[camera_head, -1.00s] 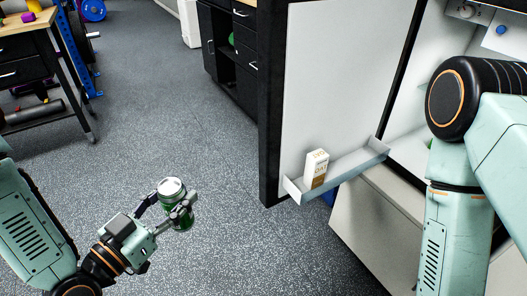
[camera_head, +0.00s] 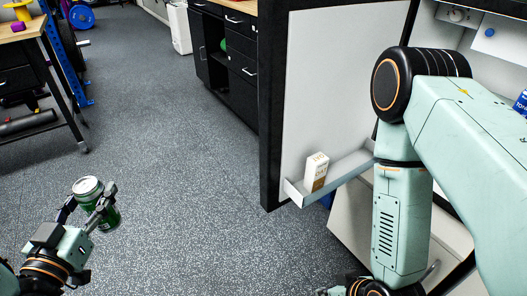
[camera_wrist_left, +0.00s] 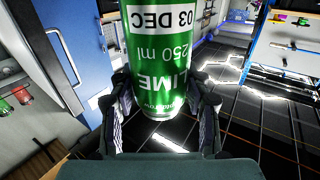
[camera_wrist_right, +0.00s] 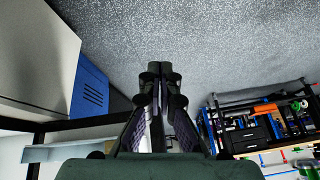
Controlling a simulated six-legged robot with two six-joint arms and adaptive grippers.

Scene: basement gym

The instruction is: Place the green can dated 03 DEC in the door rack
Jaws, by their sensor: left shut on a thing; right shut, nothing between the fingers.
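The green can (camera_head: 106,214) is held by my left gripper (camera_head: 92,208) above the floor at the lower left of the head view. In the left wrist view the can (camera_wrist_left: 160,60) shows "03 DEC", "250 ml" and "LIME", with its text upside down between the fingers. The door rack (camera_head: 345,168) is a pale shelf low on the inside of the open white fridge door (camera_head: 335,90). A white and brown carton (camera_head: 316,172) stands at the left part of the rack; the rack's right part looks bare. My right gripper (camera_wrist_right: 158,72) is shut and empty in its wrist view.
My right arm stands in front of the fridge and hides much of its inside. Black cabinets (camera_head: 226,60) stand behind the door. A workbench (camera_head: 35,85) is at the far left. The speckled floor between can and door is clear.

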